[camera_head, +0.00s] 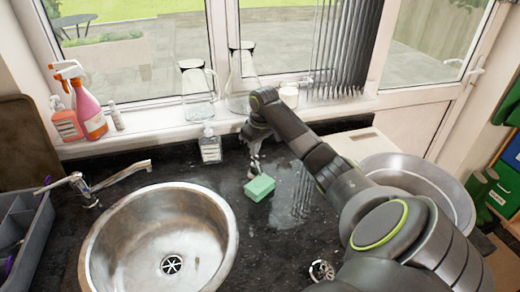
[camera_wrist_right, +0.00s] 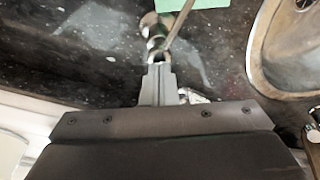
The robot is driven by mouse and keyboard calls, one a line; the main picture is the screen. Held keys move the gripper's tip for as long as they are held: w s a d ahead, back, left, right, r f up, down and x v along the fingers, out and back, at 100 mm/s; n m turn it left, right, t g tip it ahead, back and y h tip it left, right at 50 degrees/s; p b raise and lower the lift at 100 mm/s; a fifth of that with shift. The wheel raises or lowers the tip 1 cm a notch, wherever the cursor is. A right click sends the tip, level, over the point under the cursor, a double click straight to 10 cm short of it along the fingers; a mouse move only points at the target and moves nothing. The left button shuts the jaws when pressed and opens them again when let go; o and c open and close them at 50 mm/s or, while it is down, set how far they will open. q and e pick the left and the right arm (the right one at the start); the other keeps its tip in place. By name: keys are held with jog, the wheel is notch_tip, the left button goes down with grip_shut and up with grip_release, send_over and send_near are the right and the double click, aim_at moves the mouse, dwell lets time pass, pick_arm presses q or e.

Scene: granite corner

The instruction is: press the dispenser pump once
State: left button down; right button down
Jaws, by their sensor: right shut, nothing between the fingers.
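The dispenser is a clear bottle with a pale label and a pump on top (camera_head: 210,147). It stands upright on the dark counter, behind the sink and below the windowsill. My right gripper (camera_head: 254,152) points down to the right of the dispenser, apart from it, behind the green sponge. In the right wrist view its fingers (camera_wrist_right: 158,75) are closed together with nothing held. A small pale shape beside the fingers there may be part of the dispenser; I cannot tell. My left gripper is not in view.
A green sponge (camera_head: 259,188) and a small shiny metal item (camera_wrist_right: 154,27) lie near the gripper. The round sink (camera_head: 100,245) and tap (camera_head: 118,177) are left. Spray bottles (camera_head: 90,112) and glass jugs (camera_head: 198,92) stand on the windowsill. A metal bowl (camera_head: 455,190) is right.

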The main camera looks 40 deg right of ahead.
jog(key=shift+s+f, duration=0.1)
jog(key=shift+f, duration=1)
jog(key=shift+r, duration=0.1)
jog(key=shift+r+p, duration=1.3)
jog(key=shift+p, duration=0.2)
jog(key=shift+r, duration=0.2)
notch_tip(320, 180, up, 6)
jog(key=p, duration=0.7)
jog(key=shift+f+p, duration=0.2)
jog(key=shift+p, duration=0.1)
